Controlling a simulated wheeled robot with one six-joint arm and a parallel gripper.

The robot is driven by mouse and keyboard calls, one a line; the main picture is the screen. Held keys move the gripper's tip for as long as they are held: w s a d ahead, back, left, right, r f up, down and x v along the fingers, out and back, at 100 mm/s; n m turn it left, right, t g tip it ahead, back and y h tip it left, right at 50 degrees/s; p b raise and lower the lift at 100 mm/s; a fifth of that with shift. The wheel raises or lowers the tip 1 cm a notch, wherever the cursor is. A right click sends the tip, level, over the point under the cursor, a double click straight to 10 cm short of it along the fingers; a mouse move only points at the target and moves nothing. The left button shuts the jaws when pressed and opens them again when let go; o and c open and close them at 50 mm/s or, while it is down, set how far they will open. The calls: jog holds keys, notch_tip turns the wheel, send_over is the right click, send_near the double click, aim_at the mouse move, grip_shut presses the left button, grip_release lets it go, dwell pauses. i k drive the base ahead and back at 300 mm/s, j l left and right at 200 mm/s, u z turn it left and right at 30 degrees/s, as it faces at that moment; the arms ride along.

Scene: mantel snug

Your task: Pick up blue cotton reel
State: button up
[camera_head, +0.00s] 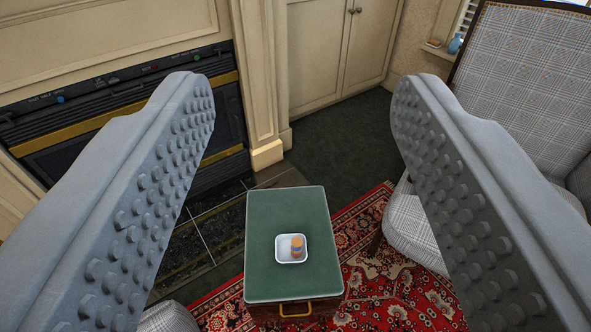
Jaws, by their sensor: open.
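A dark stove (130,92) with brass bars is at left, behind my left finger. Cream cupboard doors (335,45) stand behind. A checked armchair (525,75) is at right, with a blue vase (456,43) near it. A red patterned rug (365,285) lies around the box.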

aim_at(297, 243)
jog(key=k, duration=1.1)
